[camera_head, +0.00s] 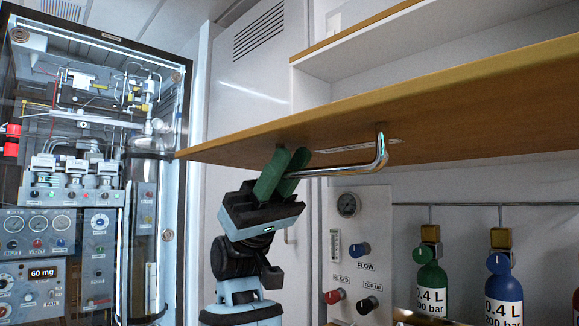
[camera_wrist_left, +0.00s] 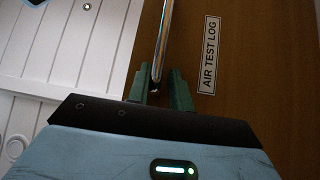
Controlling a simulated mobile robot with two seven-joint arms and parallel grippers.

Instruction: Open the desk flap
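The desk flap (camera_head: 430,108) is a wooden panel seen from below, standing out roughly level at the height of the shelf unit. A chrome bar handle (camera_head: 345,170) is fixed to its underside; it also shows in the left wrist view (camera_wrist_left: 164,40). My left gripper (camera_head: 284,170) has its green fingers close together on either side of the handle's left part, shut on it. In the left wrist view the bar runs between the fingertips (camera_wrist_left: 160,86). A label "AIR TEST LOG" (camera_wrist_left: 209,53) is beside the handle. My right gripper is not in view.
Below the flap is a panel with a gauge (camera_head: 348,205) and knobs. A green bottle (camera_head: 432,285) and a blue bottle (camera_head: 503,290) stand at the right. A glazed equipment cabinet (camera_head: 90,130) is at the left. An open shelf (camera_head: 370,55) is above.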

